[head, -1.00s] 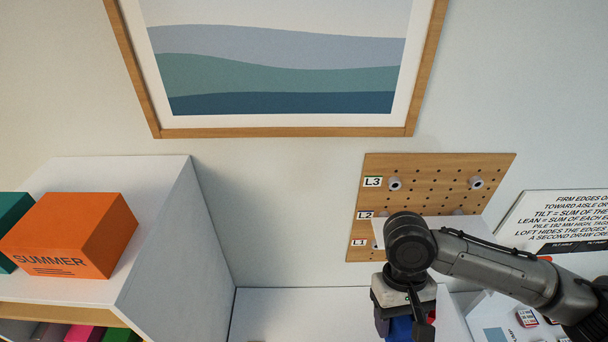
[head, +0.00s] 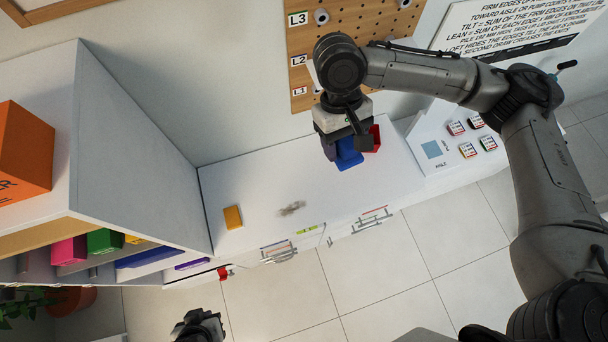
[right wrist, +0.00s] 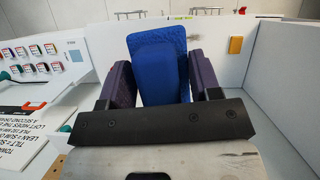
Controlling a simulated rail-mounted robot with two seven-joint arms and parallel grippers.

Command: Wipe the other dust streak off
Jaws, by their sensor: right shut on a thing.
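A grey-brown dust streak (head: 291,209) lies on the white counter top (head: 262,180), right of a yellow block. My right gripper (head: 345,140) is above the counter, to the right of and farther back than the streak. It is shut on a blue pad (head: 349,155). In the right wrist view the blue pad (right wrist: 158,58) sits between the two dark fingers. I cannot tell whether the pad touches the counter. My left gripper (head: 200,326) is low at the bottom edge, over the floor; its fingers are unclear.
The yellow block (head: 233,217) stands near the counter's left end. A red object (head: 374,138) is just beside my right gripper. A white cabinet (head: 130,150) bounds the counter on the left. A pegboard (head: 352,30) hangs behind. The counter between block and gripper is otherwise clear.

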